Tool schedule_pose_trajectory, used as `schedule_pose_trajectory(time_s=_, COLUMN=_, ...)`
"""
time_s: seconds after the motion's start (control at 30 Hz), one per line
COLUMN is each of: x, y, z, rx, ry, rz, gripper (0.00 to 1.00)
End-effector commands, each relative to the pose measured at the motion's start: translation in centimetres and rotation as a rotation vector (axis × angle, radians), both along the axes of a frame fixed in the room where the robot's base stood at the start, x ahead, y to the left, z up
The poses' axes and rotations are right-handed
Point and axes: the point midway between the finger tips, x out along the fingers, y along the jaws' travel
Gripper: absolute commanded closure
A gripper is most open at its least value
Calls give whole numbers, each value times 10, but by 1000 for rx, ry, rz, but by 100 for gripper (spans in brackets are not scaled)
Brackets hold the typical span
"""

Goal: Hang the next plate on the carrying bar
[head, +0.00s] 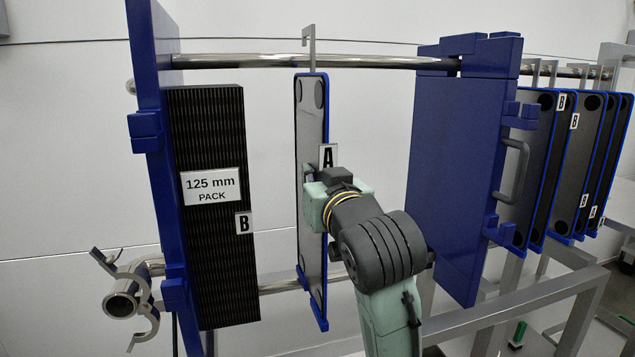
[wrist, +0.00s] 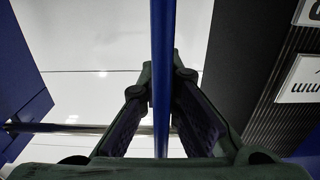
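Plate A (head: 312,215), a tall thin grey plate with blue edges and an "A" label, is upright between the black pack and the blue movable end plate. Its hook (head: 309,45) stands above the carrying bar (head: 380,61); the short lip ends over the bar with a gap, and the stem crosses in front of it. My gripper (head: 312,192) is at the plate's near edge, about mid-height. In the wrist view, the fingers (wrist: 162,85) stand either side of the blue edge of the plate (wrist: 161,40) and appear shut on it near their tips.
The black pack (head: 205,270), labelled "125 mm PACK" and "B", stands left against the blue fixed frame (head: 150,40). The blue end plate (head: 450,170) stands right. Several spare plates (head: 537,170) hang on a rack farther right. A lower bar (head: 275,283) runs behind plate A.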

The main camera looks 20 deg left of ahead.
Motion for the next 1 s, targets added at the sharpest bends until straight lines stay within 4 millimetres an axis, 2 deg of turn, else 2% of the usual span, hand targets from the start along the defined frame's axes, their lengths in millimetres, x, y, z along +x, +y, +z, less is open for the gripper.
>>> schedule_pose_trajectory(time_s=1.0, x=57, y=39, z=2, rx=2, ry=-2, rz=1, gripper=100)
